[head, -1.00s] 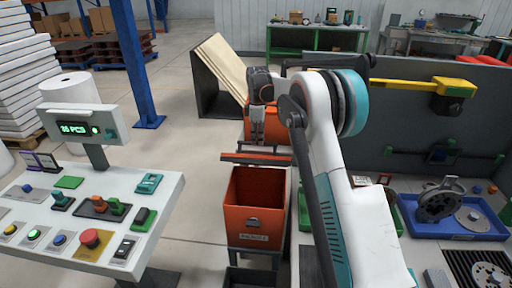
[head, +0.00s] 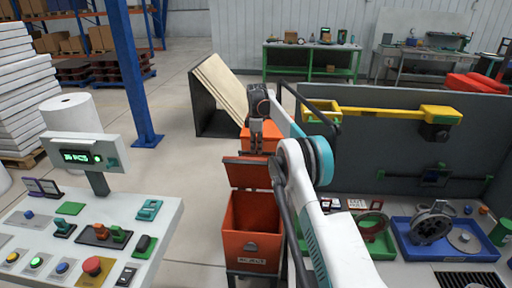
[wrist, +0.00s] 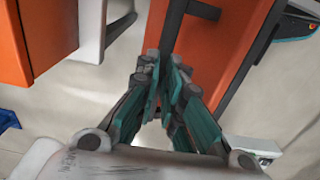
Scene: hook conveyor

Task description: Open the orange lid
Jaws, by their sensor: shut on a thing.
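The orange lid (head: 247,172) stands raised at the back of the open orange bin (head: 252,212) in the head view. Its broad face shows, steeply tilted, and the inside of the bin is visible. My gripper (head: 257,148) is at the lid's upper edge, fingers pointing down. In the wrist view my gripper's teal fingers (wrist: 165,78) are close together, against an orange panel with a grey strip. The exact contact between fingers and lid is hidden.
A second orange bin (head: 271,138) stands behind my gripper. A control panel (head: 85,235) is at the left. A grey workbench with a blue tray (head: 438,248) is at the right. A black box with tan boards (head: 220,85) stands behind. Floor left of the bin is free.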

